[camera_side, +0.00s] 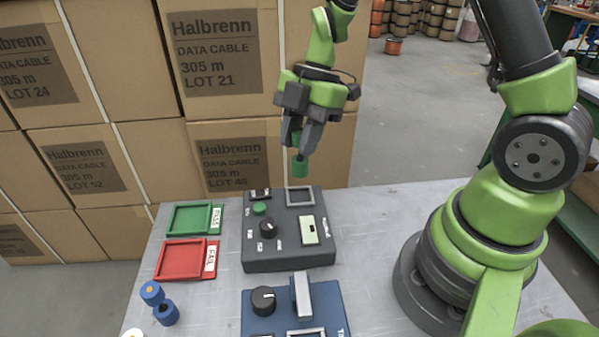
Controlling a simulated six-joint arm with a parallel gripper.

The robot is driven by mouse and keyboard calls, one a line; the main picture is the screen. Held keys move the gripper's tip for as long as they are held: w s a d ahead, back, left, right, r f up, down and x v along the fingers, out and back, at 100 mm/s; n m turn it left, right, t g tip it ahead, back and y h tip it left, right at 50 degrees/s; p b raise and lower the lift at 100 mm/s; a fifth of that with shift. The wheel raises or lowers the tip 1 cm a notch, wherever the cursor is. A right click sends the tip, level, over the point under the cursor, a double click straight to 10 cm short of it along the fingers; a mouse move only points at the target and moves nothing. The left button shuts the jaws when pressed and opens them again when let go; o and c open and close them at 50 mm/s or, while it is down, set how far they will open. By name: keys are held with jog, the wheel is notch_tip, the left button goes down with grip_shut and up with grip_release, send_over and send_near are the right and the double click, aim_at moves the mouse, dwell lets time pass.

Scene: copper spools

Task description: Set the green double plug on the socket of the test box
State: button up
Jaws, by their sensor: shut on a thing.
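My gripper (306,138) is shut on the green double plug (300,166) and holds it in the air above the back of the dark grey test box (290,257). One green cylinder of the plug hangs below the fingertips; more green shows between the fingers, and the rest is hidden by them. The test box has a square grey frame (300,187) at its back right, a black knob (268,229), a green button (260,208) and a pale green panel (309,229). I cannot tell which part is the socket. The plug is apart from the box.
A green tray (216,222) and a red tray (211,260) lie left of the test box. A blue box (330,303) with a raised grey lever (301,295) stands in front. Cardboard cartons (230,110) are stacked behind.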

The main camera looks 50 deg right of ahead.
aim_at(299, 167)
jog(key=shift+f, duration=2.8)
jog(key=shift+f, duration=0.3)
jog(key=o, duration=1)
jog(key=shift+c, duration=0.2)
jog(key=shift+r, duration=0.15)
